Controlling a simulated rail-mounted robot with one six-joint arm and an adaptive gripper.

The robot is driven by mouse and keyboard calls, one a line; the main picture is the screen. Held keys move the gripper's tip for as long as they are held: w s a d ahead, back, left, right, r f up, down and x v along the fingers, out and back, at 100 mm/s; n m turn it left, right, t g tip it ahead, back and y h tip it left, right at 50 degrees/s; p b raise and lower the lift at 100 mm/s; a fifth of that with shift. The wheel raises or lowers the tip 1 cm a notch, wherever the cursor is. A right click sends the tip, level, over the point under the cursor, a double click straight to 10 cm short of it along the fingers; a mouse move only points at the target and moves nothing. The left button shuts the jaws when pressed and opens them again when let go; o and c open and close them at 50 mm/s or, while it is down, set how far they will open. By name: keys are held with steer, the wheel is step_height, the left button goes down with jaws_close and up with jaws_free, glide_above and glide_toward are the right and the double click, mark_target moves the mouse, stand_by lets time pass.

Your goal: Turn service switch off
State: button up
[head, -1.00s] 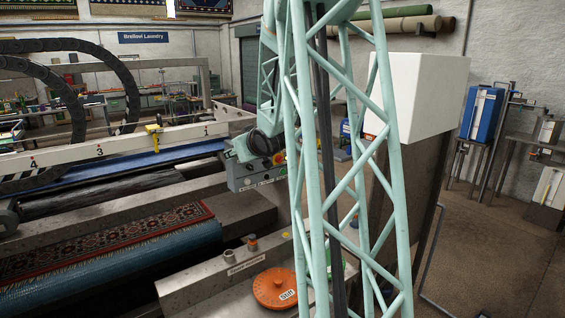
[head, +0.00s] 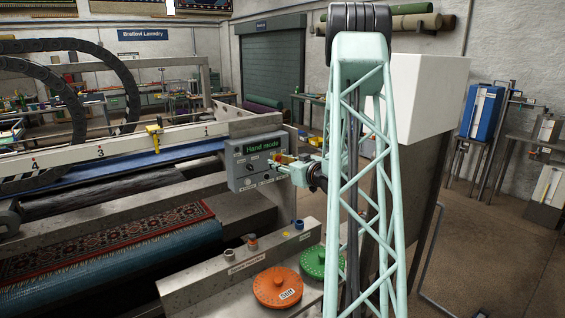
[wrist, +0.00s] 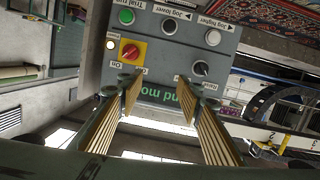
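The grey control panel (head: 240,165) shows a green "Hand mode" display. In the wrist view, which shows the panel (wrist: 185,50) upside down, a red rotary switch on a yellow plate (wrist: 131,51) has "On" lettering beside it. A black selector knob (wrist: 200,68) sits to its right. My gripper (wrist: 161,84) is open and empty, facing the panel. Its left fingertip is just below the red switch and its right fingertip is below the selector knob. I cannot tell if either touches. In the head view my gripper (head: 285,160) is at the panel's right side.
Green (wrist: 126,16), black (wrist: 169,26) and white (wrist: 213,37) buttons line the panel, with a lit lamp (wrist: 110,45) near the switch. An orange disc (head: 277,287) and a green disc (head: 313,262) lie on the ledge below. A white cabinet (head: 430,95) stands right.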

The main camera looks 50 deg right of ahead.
mark_target(280, 159)
steer(key=s+d+f+t, duration=0.1)
steer(key=s+d+f, duration=0.3)
steer(key=s, duration=0.3)
steer(key=shift+s+d+f+m+t+p, duration=0.15)
steer(key=shift+s+d+m+t+p, duration=0.2)
steer(key=shift+d, duration=0.3)
steer(key=shift+w, duration=0.1)
steer(key=p+x, duration=0.1)
steer(key=x, duration=1.2)
steer(key=shift+w+p, duration=0.35)
steer(key=shift+d, duration=0.1)
steer(key=shift+c, duration=0.5)
steer(key=c, duration=0.7)
